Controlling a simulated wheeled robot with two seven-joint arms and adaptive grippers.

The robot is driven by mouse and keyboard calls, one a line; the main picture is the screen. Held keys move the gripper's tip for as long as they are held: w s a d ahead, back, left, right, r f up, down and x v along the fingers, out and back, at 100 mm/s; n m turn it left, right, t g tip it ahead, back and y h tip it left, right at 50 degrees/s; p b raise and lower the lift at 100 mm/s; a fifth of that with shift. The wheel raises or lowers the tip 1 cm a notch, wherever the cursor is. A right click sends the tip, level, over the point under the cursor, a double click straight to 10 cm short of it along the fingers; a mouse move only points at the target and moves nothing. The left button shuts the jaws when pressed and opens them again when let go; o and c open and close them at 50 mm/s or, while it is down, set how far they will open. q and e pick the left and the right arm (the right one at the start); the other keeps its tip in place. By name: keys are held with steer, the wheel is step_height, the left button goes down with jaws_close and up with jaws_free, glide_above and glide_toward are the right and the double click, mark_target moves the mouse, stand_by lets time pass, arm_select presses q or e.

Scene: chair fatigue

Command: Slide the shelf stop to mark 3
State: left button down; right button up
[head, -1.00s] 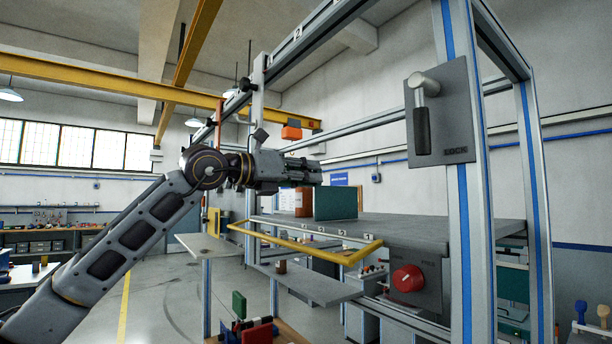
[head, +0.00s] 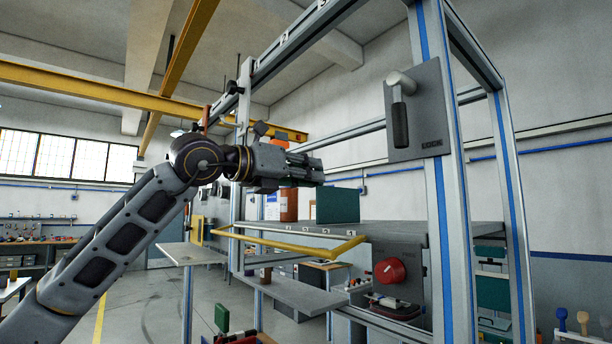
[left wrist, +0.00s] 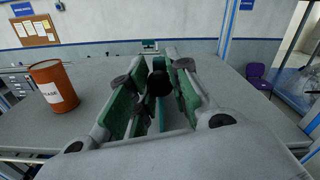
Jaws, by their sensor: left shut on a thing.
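The shelf stop, which I take to be the dark green upright plate (head: 338,206), stands on the grey shelf (head: 440,229) in the head view. My left gripper (head: 318,171) reaches in level from the left, with its fingertips at the plate's upper left. In the left wrist view the fingers (left wrist: 156,88) are closed around a dark knob-like piece (left wrist: 158,84). How that piece joins the plate is hidden. Small pale tags along the shelf's front edge are too small to read. My right gripper is not in view.
An orange drum (left wrist: 53,87) stands on the shelf, left of the fingers in the wrist view. A yellow rail (head: 290,245) runs along the shelf front. A lever plate (head: 414,112) and a red knob (head: 389,271) are on the frame at right.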

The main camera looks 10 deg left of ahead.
arm_select(q)
steer(key=c, duration=1.3)
jaws_free()
steer(key=shift+o, duration=0.2)
steer(key=v, duration=1.2)
